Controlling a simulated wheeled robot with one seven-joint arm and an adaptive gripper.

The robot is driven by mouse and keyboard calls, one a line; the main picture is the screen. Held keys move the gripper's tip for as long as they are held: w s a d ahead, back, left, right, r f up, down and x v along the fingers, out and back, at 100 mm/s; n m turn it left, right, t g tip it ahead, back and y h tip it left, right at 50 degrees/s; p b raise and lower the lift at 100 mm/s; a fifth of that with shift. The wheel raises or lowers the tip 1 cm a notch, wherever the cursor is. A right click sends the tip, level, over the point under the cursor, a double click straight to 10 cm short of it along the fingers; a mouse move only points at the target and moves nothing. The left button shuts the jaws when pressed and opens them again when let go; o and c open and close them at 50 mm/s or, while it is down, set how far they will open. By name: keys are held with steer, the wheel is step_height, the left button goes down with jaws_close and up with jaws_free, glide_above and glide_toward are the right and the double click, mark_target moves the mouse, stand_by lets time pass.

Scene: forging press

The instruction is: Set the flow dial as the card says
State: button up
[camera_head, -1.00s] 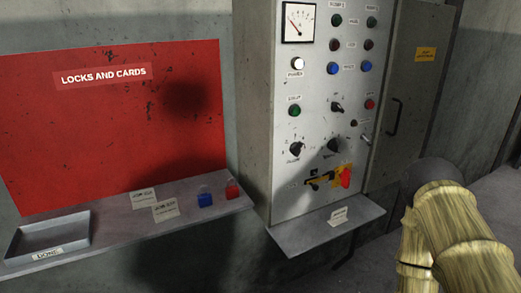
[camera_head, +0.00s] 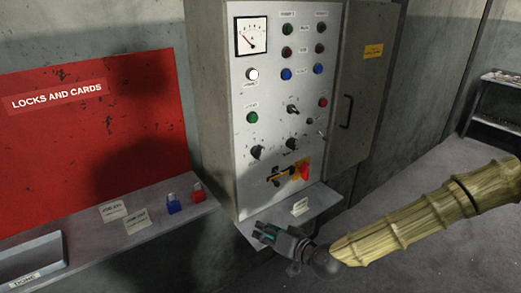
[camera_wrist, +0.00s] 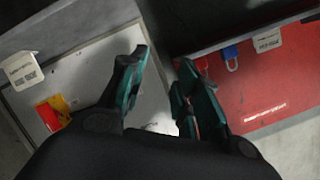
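The grey control panel (camera_head: 275,100) stands upright at the centre of the head view. Two black dials show on it, a left one (camera_head: 257,152) and a right one (camera_head: 291,143). Their labels are too small to read, so I cannot tell which is the flow dial. A small white card (camera_head: 300,207) stands on the ledge under the panel; it also shows at the left of the wrist view (camera_wrist: 20,70), its text unreadable. My gripper (camera_head: 262,231) is at the ledge's front, below the dials and apart from them. In the wrist view its fingers (camera_wrist: 164,60) are spread with nothing between.
A yellow and red switch (camera_head: 299,172) sits low on the panel. The left shelf (camera_head: 100,235) holds cards (camera_head: 137,220), a blue padlock (camera_head: 173,204), a red padlock (camera_head: 198,192) and a grey tray (camera_head: 32,258). A dark rack (camera_head: 495,125) stands far right, with open floor before it.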

mark_target(258, 152)
steer(key=w+d+r+t+p, duration=0.15)
steer(key=w+r, duration=0.25)
steer(key=r, duration=0.5)
steer(key=w+d+r+t+p, duration=0.1)
steer(key=w+d+r+t, duration=0.25)
steer(key=r, duration=0.55)
steer(key=w+a+g+p, duration=0.1)
steer(key=w+a+p, duration=0.2)
steer(key=w+a, duration=0.3)
steer(key=w, duration=0.3)
steer(key=shift+a+f+y, duration=0.35)
steer(key=shift+y, duration=0.05)
jaws_close()
